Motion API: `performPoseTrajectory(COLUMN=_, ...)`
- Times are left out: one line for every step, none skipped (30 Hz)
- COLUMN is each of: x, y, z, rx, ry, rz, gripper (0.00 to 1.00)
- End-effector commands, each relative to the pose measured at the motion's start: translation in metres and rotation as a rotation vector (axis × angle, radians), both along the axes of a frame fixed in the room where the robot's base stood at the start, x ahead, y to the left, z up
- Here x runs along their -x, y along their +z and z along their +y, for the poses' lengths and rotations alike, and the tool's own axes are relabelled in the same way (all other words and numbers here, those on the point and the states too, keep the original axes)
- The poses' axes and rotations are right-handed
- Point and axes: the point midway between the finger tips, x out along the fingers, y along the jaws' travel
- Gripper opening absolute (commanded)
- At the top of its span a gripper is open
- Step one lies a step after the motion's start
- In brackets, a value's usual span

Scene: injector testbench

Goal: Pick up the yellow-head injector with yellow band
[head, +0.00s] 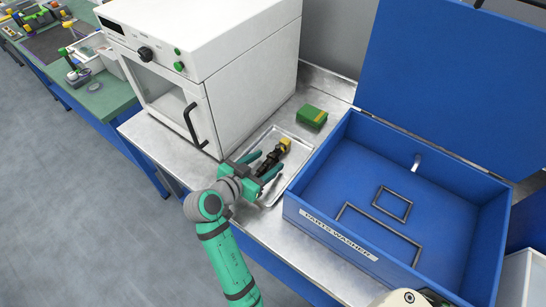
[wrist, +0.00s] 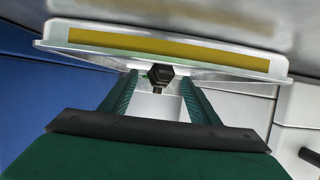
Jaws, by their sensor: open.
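The injector (head: 269,162) has a dark body and a yellow head (head: 285,145). It lies in a shallow metal tray (head: 296,160), with its head toward the back right. A separate band is too small to tell. My gripper (head: 265,165) is open at the near end of the injector, with one finger on either side of the dark body. In the wrist view a dark hexagonal end of the injector (wrist: 160,73) shows between the fingertips (wrist: 160,80). The gripper does not appear shut on it. The rest of the injector is hidden there.
A white oven (head: 215,60) stands left of the tray. A green box (head: 311,116) sits behind it. The open blue parts washer (head: 330,235) stands close on the right. A yellow strip (wrist: 170,48) crosses the wrist view behind the fingertips.

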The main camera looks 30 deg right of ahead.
Motion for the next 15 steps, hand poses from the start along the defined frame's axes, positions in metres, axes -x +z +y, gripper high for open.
performPoseTrajectory(x=-0.0007, y=-0.0011, z=-0.0037, rx=0.000, ry=-0.002, rz=0.000, gripper=0.56)
performPoseTrajectory(x=-0.0012, y=-0.0016, z=-0.0050, rx=0.000, ry=-0.001, rz=-0.001, gripper=0.56)
performPoseTrajectory(x=-0.0017, y=-0.0020, z=-0.0059, rx=0.001, ry=-0.001, rz=-0.001, gripper=0.56)
performPoseTrajectory(x=-0.0019, y=-0.0021, z=-0.0062, rx=0.001, ry=0.000, rz=-0.001, gripper=0.56)
performPoseTrajectory(x=-0.0021, y=-0.0021, z=-0.0064, rx=0.001, ry=0.000, rz=-0.001, gripper=0.56)
performPoseTrajectory(x=-0.0021, y=-0.0022, z=-0.0063, rx=0.001, ry=0.000, rz=-0.001, gripper=0.56)
performPoseTrajectory(x=-0.0021, y=-0.0022, z=-0.0062, rx=0.001, ry=0.000, rz=-0.001, gripper=0.56)
performPoseTrajectory(x=-0.0020, y=-0.0021, z=-0.0062, rx=0.001, ry=0.000, rz=-0.001, gripper=0.56)
performPoseTrajectory(x=-0.0020, y=-0.0021, z=-0.0061, rx=0.001, ry=0.000, rz=-0.001, gripper=0.56)
performPoseTrajectory(x=-0.0020, y=-0.0021, z=-0.0061, rx=0.001, ry=0.000, rz=-0.001, gripper=0.51)
performPoseTrajectory(x=-0.0020, y=-0.0021, z=-0.0061, rx=0.001, ry=0.000, rz=-0.001, gripper=0.44)
performPoseTrajectory(x=-0.0020, y=-0.0021, z=-0.0061, rx=0.001, ry=0.000, rz=-0.001, gripper=0.34)
performPoseTrajectory(x=-0.0020, y=-0.0021, z=-0.0061, rx=0.001, ry=0.000, rz=-0.001, gripper=0.27)
performPoseTrajectory(x=-0.0020, y=-0.0021, z=-0.0060, rx=0.001, ry=0.000, rz=-0.001, gripper=0.20)
performPoseTrajectory(x=-0.0020, y=-0.0021, z=-0.0060, rx=0.001, ry=0.000, rz=-0.001, gripper=0.10)
